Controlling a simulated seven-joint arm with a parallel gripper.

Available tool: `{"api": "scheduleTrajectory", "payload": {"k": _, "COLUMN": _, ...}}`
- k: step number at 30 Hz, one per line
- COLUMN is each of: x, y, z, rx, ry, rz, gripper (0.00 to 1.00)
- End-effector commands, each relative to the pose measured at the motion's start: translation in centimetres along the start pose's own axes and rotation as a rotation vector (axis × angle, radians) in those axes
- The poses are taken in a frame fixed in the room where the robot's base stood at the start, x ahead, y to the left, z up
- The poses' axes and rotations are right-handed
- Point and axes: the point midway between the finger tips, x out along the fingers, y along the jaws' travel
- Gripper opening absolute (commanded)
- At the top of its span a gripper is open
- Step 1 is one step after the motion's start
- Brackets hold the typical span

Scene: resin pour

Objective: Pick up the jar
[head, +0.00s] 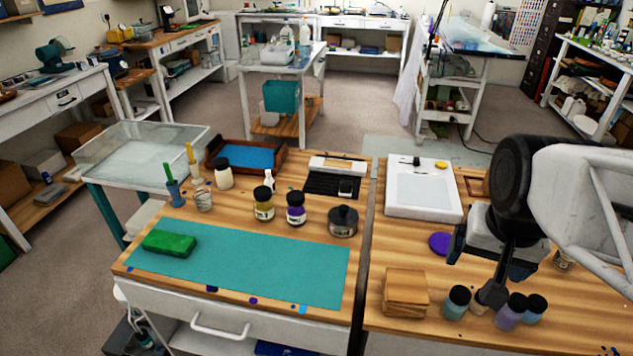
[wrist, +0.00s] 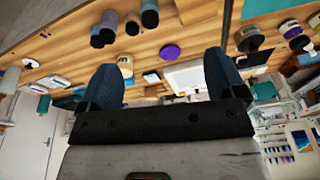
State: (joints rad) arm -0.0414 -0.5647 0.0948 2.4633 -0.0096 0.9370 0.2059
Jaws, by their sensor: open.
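Several jars are in view, and I cannot tell which one the task means. On the right bench in the head view stand a teal jar (head: 456,305), a lilac jar (head: 509,315) and a blue jar (head: 534,310), all with dark lids. On the left bench are a yellow-labelled jar (head: 263,206), a purple-labelled jar (head: 296,212) and a cream jar (head: 223,179) with a black lid. My gripper (head: 490,258) is above the right bench, behind the dark-lidded jars. In the wrist view its blue fingers (wrist: 162,88) are apart with nothing held between them.
A wooden block (head: 405,291) sits left of the teal jar. A purple disc (head: 440,243) lies near my gripper. A white tray (head: 424,195) is further back. A dark lidded pot (head: 343,221) stands near the gap between the benches. The teal mat (head: 250,272) is mostly clear.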

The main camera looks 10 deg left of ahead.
Motion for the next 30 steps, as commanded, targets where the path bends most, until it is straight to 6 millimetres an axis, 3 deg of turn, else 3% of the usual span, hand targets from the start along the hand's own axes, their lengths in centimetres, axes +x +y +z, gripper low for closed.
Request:
{"api": "scheduleTrajectory", "payload": {"k": 16, "x": 2.6, "y": -9.6, "z": -10.8, "rx": 0.423, "ry": -0.072, "rz": 0.005, "gripper": 0.89}}
{"api": "scheduleTrajectory", "payload": {"k": 30, "x": 7.7, "y": -20.6, "z": -17.7, "rx": 0.791, "ry": -0.123, "rz": 0.046, "gripper": 0.89}}
